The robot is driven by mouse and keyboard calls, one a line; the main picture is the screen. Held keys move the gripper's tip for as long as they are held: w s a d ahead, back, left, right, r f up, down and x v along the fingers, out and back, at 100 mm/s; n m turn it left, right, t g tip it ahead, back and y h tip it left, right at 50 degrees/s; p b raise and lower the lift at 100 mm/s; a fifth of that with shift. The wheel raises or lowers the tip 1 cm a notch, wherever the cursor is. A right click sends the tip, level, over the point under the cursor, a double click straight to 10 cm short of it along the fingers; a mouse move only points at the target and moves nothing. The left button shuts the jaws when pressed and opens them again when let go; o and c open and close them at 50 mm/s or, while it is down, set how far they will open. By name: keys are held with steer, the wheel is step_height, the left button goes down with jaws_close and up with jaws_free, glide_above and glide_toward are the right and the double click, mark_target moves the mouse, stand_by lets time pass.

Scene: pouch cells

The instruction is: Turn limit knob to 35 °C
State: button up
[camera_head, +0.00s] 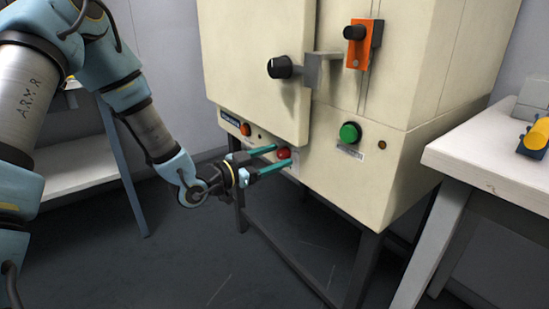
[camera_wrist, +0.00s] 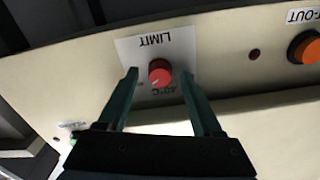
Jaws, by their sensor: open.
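The red limit knob (camera_wrist: 160,72) sits on a white plate (camera_wrist: 183,42) marked LIMIT, which appears upside down in the wrist view. A "°C" marking shows beside the knob; its number is hard to read. In the head view the knob (camera_head: 284,153) is low on the front of the cream cabinet. My gripper (camera_wrist: 160,80) is open, with one teal finger on each side of the knob and a visible gap to it. In the head view my gripper (camera_head: 284,156) reaches the knob from the left. I cannot tell how deep the fingertips are around it.
The cream cabinet (camera_head: 260,60) has an orange button (camera_head: 245,129), a green button (camera_head: 350,132), a black door handle (camera_head: 282,67) and an orange latch (camera_head: 362,48). A white table (camera_head: 490,150) stands at right with a yellow-orange object (camera_head: 538,134). A shelf stands at left.

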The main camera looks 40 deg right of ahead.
steer(key=shift+c, duration=0.3)
jaws_close()
steer(key=shift+n+p, duration=0.3)
steer(key=n+p, duration=0.3)
steer(key=n, duration=0.2)
steer(key=shift+r+n+p, duration=0.15)
steer(key=shift+n+p, duration=0.15)
steer(key=n+p, duration=0.3)
steer(key=n, duration=0.3)
steer(key=n+p, duration=0.2)
steer(key=n, duration=0.3)
steer(key=shift+n, duration=0.4)
steer(key=n, duration=0.5)
steer(key=shift+f+n+p, duration=0.2)
steer(key=shift+n+p, duration=0.1)
steer(key=shift+p, duration=0.05)
steer(key=shift+n, duration=0.3)
